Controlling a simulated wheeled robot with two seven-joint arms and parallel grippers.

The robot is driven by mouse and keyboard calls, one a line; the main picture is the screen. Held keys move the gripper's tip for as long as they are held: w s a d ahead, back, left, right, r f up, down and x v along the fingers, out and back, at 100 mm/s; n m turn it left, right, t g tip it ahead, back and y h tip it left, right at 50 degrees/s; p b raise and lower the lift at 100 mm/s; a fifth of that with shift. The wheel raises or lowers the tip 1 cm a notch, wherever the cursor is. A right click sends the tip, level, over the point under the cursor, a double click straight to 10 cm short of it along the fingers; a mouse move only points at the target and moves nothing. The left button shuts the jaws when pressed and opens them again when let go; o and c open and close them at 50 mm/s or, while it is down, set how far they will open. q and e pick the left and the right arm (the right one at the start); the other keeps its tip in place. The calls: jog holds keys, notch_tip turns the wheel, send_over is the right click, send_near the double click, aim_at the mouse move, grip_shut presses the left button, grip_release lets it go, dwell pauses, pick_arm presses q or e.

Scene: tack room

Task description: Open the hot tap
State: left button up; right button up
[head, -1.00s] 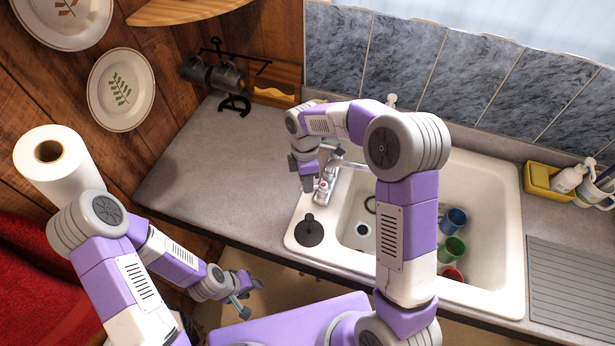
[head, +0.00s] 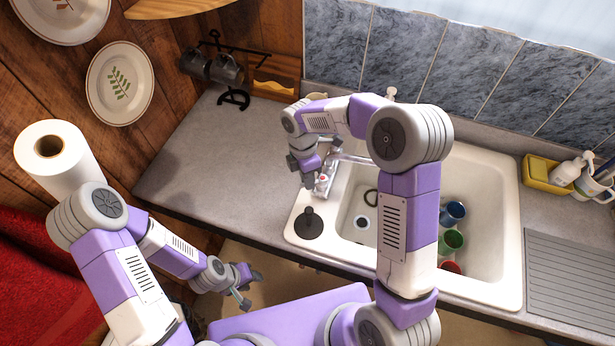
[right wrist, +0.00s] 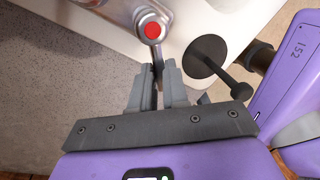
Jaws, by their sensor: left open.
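The hot tap's handle (right wrist: 152,30) carries a red cap and stands on a chrome tap base at the sink's left rim. It also shows small in the head view (head: 322,181). My right gripper (right wrist: 161,66) points at the handle, its fingertips just below the red cap in the right wrist view. My left gripper (head: 251,287) is open and empty, low in front of the counter.
The white sink (head: 478,268) holds blue, green and red cups. A black round object with a stem (head: 309,223) stands at the sink's front left corner, close to my right gripper. A yellow caddy (head: 540,172) is at right. The counter at left (head: 200,165) is clear.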

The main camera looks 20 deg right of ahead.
jog(key=o, duration=0.4)
jog(key=r, duration=0.2)
jog(key=w+r, duration=0.1)
jog(key=r, duration=0.4)
jog(key=shift+w+a+r, duration=0.15)
jog(key=shift+w+r, duration=0.05)
jog(key=shift+r, duration=0.05)
